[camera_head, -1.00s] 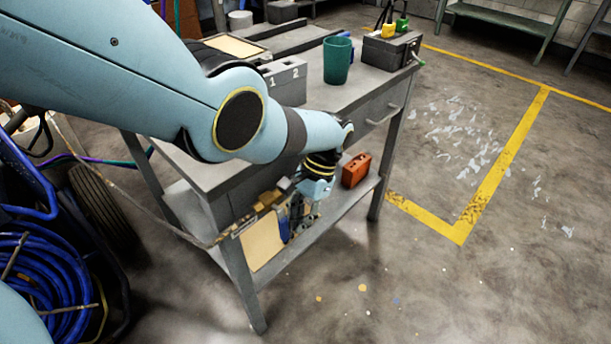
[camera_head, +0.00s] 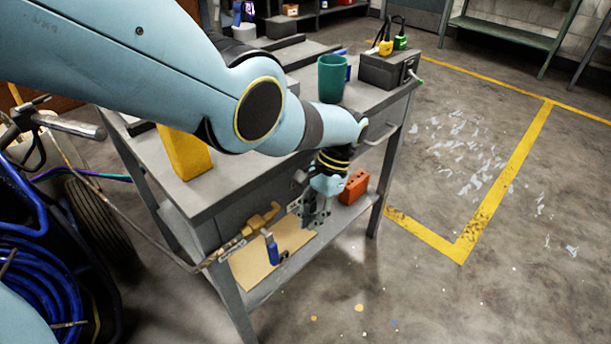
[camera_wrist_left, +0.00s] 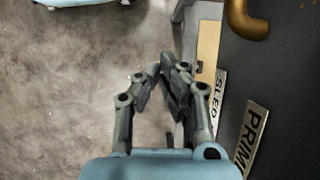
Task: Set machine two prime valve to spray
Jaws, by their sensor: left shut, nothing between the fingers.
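A brass valve fitting (camera_head: 262,218) sticks out from the front side of the grey bench-like unit, with a blue handle (camera_head: 271,248) hanging below it. In the left wrist view, a brass curved part (camera_wrist_left: 243,20) shows at the top right. A plate lettered "PRIM…" (camera_wrist_left: 252,138), cut off by the frame, is on the dark panel below it. My left gripper (camera_head: 316,220) is shut and empty, to the right of the blue handle and apart from it. Its fingertips meet in the left wrist view (camera_wrist_left: 172,72). My right gripper is out of view.
The bench (camera_head: 224,190) carries a green cup (camera_head: 332,78), a dark box (camera_head: 388,70) and a yellow block (camera_head: 184,152). An orange-red block (camera_head: 354,187) lies on its lower shelf. Blue hose (camera_head: 35,285) and a wheel (camera_head: 103,222) stand at left. The floor at right is open.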

